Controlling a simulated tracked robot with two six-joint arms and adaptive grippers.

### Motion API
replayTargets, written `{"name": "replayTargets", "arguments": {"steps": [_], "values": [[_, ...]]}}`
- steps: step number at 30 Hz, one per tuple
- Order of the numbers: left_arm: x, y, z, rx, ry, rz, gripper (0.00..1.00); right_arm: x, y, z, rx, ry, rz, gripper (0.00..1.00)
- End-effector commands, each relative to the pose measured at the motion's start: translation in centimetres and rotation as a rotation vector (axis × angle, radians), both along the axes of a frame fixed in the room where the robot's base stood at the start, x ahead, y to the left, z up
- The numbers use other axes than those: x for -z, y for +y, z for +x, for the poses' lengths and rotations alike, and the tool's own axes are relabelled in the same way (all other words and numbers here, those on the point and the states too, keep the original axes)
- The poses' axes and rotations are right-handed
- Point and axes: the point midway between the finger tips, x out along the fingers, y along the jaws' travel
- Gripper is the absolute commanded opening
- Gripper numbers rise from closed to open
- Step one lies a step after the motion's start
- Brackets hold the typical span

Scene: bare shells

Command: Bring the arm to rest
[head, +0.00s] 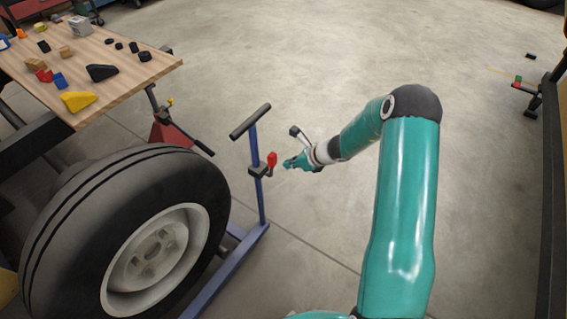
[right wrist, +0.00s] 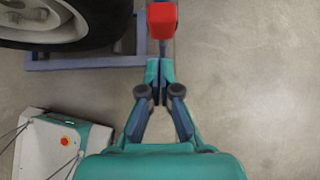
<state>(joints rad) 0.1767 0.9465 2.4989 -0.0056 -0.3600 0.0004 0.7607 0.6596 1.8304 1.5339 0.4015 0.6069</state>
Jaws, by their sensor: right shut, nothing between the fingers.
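My right arm comes in from the lower right in the head view and bends at a dark elbow. Its teal gripper (head: 288,164) points left and is shut and empty. The fingertips are close to a red knob (head: 272,160) on a blue stand (head: 254,150) with a dark crossbar. In the right wrist view the shut fingers (right wrist: 160,66) point up at the red knob (right wrist: 162,20), which lies just beyond them; I cannot tell whether they touch. My left gripper is not in view.
A large wheel (head: 55,217) stands left of the blue stand. A wooden table (head: 130,72) with small blocks is at the upper left, a red jack-like stand (head: 172,135) near its corner. A dark and yellow frame (head: 550,180) edges the right. The middle floor is clear.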

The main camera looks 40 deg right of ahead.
Motion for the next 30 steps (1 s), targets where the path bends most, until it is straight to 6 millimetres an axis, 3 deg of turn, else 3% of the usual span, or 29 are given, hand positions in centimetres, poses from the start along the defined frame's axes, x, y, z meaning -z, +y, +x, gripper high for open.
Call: {"name": "replayTargets", "arguments": {"steps": [3, 10, 16, 23, 26, 29, 30], "values": [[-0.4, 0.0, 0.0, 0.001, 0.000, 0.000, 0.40, -2.3, -0.8, -2.1, 0.008, -0.002, -0.002, 0.00], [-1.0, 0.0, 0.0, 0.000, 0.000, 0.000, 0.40, -5.5, -1.1, -4.8, -0.004, 0.000, -0.002, 0.00], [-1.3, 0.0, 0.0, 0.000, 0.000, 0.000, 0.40, -6.8, -1.3, -6.1, -0.008, 0.001, -0.001, 0.00], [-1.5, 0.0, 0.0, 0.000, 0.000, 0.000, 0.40, -7.4, -0.8, -5.9, -0.021, -0.003, 0.001, 0.00], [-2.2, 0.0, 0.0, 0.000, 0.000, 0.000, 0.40, -8.0, 1.2, -4.7, -0.065, -0.008, 0.011, 0.00], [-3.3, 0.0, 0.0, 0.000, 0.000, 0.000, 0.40, -8.1, 5.5, -3.1, -0.149, 0.000, 0.048, 0.00], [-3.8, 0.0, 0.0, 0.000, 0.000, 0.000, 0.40, -7.9, 7.9, -2.8, -0.196, 0.013, 0.069, 0.00]]}}
